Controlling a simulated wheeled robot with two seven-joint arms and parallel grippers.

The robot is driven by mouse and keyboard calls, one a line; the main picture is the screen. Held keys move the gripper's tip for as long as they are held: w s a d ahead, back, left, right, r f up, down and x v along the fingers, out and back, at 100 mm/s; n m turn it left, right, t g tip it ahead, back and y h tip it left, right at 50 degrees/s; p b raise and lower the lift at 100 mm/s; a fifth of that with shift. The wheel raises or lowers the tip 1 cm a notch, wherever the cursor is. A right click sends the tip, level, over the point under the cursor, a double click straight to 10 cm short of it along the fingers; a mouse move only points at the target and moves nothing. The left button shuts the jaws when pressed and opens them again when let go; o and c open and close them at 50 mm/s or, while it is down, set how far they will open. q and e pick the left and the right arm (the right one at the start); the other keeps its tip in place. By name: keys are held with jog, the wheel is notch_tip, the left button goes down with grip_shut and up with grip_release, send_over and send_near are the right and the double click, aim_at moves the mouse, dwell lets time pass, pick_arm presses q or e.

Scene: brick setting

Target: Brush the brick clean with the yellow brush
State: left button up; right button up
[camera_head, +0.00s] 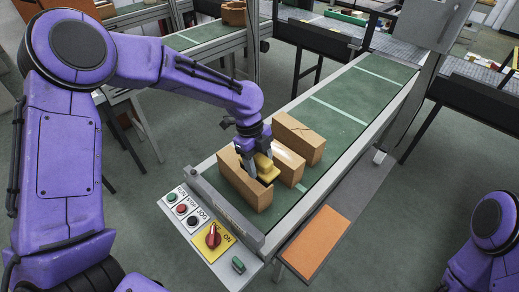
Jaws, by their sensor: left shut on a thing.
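My left gripper (254,150) points down over the near end of the green conveyor and is shut on a yellow brush (266,167). The brush is among the tan cardboard boxes, just over the nearest box; whether it touches a box I cannot tell. An orange brick-like slab (317,240) lies flat on a grey side ledge to the right of the conveyor, apart from the brush. My right arm shows only in part at the lower right, and its gripper is outside the view.
Three cardboard boxes stand on the conveyor (352,100): a near one (243,187), a middle one (288,163) and a far one (300,138). A control panel (208,222) with buttons and a red knob is at the conveyor's near end. The belt beyond the boxes is clear.

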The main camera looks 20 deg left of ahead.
aim_at(260, 157)
pick_arm(q)
jog(key=shift+r, duration=1.5)
